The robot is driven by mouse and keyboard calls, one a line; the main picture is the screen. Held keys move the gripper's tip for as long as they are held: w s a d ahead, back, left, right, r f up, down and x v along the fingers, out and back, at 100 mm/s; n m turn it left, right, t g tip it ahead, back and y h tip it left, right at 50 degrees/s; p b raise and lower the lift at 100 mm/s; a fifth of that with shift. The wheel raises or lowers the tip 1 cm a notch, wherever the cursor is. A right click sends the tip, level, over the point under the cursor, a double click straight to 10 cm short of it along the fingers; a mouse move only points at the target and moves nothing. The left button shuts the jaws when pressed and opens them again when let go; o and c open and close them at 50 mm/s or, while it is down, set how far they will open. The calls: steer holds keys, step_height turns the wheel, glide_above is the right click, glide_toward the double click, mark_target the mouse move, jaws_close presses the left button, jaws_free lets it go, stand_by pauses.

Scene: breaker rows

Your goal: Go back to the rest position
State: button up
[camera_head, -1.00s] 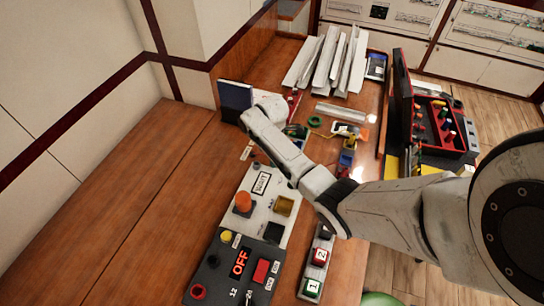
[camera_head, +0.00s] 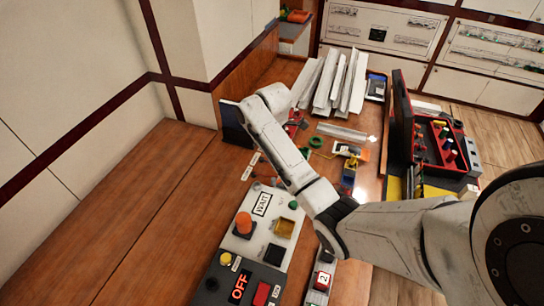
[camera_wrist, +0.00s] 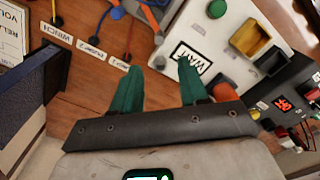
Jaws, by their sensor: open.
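My gripper (camera_wrist: 158,88) shows in the wrist view as two green fingers, spread apart with nothing between them. Its fingers hang over the wooden bench, beside a white panel (camera_wrist: 213,28) marked WAIT. In the head view my arm reaches over the bench toward its far left part, and the fingers are hidden there. The white panel (camera_head: 246,237) also shows in the head view, with an orange knob (camera_head: 243,222) and a yellow socket (camera_head: 285,227).
A dark panel with a red OFF display (camera_head: 239,288) adjoins the white panel. A dark upright board (camera_head: 233,125) stands close beside my arm's end. White channel strips (camera_head: 335,80) and an open red-black case (camera_head: 440,140) lie farther back. The bench's left side is clear.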

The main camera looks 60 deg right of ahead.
stand_by(0.3)
steer(key=s+a+f+m+t, duration=0.1)
steer(key=a+m+t, duration=0.15)
steer(key=a, duration=0.85)
steer(key=s+a+m+t, duration=0.15)
steer(key=a+m, duration=0.25)
steer(key=a, duration=0.8)
steer(key=s+a+r+m+t, duration=0.1)
steer(key=s+a+r+m, duration=0.25)
steer(key=s, duration=0.35)
steer(key=s+d+f+m+g+b, duration=0.1)
steer(key=s+f+g, duration=0.3)
steer(key=s+f, duration=0.4)
steer(key=shift+s+d+f+b, duration=0.3)
steer(key=shift+s+b, duration=0.35)
steer(key=shift+s, duration=0.3)
